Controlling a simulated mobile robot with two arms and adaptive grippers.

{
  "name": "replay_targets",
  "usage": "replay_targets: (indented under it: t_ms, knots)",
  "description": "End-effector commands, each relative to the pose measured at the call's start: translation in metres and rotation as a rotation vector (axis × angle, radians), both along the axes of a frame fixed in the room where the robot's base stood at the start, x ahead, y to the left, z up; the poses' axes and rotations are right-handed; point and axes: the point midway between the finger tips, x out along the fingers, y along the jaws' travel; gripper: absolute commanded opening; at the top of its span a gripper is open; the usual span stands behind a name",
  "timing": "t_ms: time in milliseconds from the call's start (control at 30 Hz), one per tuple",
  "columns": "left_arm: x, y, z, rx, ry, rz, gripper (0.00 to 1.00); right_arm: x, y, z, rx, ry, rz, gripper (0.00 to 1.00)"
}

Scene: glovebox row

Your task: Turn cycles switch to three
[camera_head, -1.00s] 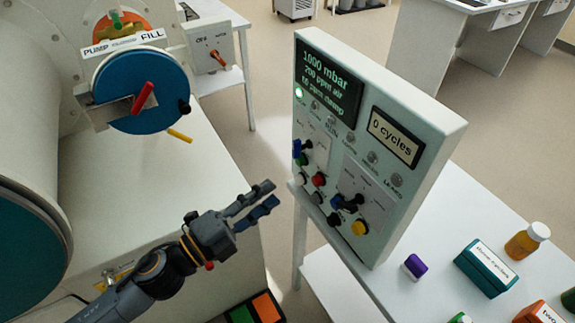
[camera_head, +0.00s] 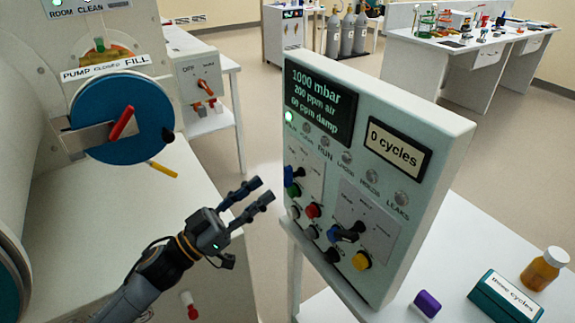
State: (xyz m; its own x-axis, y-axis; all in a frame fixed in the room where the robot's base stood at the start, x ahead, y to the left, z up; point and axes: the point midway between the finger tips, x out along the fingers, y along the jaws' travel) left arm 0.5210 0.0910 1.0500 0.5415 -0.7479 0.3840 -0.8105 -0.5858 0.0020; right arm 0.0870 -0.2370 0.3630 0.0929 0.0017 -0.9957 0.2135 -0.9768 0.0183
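The control panel (camera_head: 398,199) stands upright on a white table, tilted slightly in view. Its display (camera_head: 319,101) reads 1000 mbar, 200 ppm air and 60 ppm damp. A label plate (camera_head: 397,146) reads 0 cycles. A dark blue and black rotary knob (camera_head: 346,233) sits on the lower right white plate; its scale marks are too small to read. Another blue and green knob (camera_head: 292,180) is at the panel's left edge, partly cut by that edge. My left gripper (camera_head: 254,194) is open and empty, left of the panel and apart from it. My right gripper does not show.
Red (camera_head: 313,210) and yellow (camera_head: 361,261) buttons sit close to the knobs. A blue disc with a red handle (camera_head: 122,122) is on the glovebox at left. A purple block (camera_head: 428,303), teal box (camera_head: 504,299) and orange bottle (camera_head: 544,270) stand on the table at right.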

Motion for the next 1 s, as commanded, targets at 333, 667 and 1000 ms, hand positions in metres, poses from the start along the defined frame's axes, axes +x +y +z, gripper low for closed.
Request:
replay_targets:
  t_ms: [333,667,1000]
  knots:
    - [0.036,-0.049,0.027,0.0,-0.002,0.002,0.34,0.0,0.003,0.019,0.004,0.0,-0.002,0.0]
    - [0.044,-0.061,0.031,0.002,-0.001,0.001,0.34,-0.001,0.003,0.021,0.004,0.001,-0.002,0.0]
    - [0.044,-0.06,0.03,0.002,-0.001,0.002,0.0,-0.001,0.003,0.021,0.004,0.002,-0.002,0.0]
